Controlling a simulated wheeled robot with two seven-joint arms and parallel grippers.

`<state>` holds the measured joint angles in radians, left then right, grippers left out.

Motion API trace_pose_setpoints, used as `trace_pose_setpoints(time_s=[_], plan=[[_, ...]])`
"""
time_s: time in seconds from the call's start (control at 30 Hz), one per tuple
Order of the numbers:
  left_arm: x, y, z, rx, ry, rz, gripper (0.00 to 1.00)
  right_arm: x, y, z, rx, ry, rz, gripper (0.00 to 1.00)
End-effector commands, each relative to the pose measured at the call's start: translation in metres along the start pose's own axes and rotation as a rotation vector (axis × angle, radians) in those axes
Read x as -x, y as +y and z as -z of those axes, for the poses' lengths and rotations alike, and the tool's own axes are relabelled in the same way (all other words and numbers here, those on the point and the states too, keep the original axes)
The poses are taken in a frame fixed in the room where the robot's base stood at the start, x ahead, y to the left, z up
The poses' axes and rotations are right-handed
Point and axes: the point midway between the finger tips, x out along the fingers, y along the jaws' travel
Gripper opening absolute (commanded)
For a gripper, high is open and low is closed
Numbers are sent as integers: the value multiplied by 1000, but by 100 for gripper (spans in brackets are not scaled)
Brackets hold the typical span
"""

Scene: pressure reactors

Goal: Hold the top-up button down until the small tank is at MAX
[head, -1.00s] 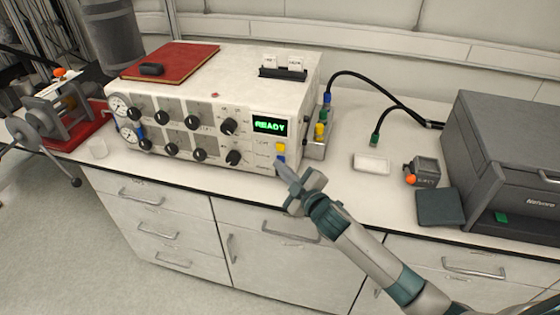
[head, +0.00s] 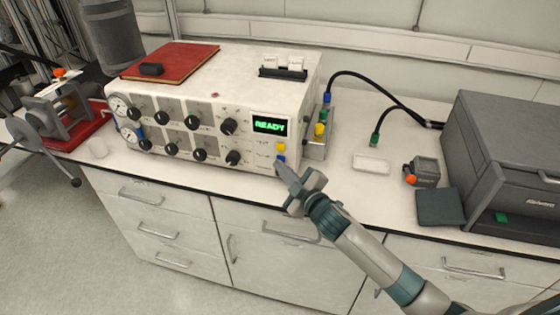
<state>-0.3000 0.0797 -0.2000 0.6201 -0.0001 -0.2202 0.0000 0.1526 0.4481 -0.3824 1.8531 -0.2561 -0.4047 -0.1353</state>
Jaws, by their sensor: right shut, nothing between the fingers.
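A white control unit (head: 225,95) stands on the bench, with a green display (head: 270,125) reading READY. Below the display are a yellow button (head: 281,147) and a blue button (head: 280,158). I cannot read their labels, so I cannot tell which is the top-up button. My right gripper (head: 281,164) is shut and empty, its tip at the lower edge of the blue button. I cannot tell whether it touches or presses it. No small tank with a MAX mark can be made out. My left gripper is not in view.
A red book (head: 172,62) lies on the unit. To its right are a fitting with coloured knobs (head: 320,128), black cables, a white block (head: 371,163), a small grey device (head: 422,171) and a large grey box (head: 510,150). A red-based apparatus (head: 65,115) stands left.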

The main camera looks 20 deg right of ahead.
Motion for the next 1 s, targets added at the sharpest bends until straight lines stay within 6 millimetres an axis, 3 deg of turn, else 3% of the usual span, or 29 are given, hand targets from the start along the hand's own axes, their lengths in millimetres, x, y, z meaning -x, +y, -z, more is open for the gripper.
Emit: trace_pose_setpoints(time_s=[1.0], plan=[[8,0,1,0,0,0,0,13,-10,9,0,0,0,0]])
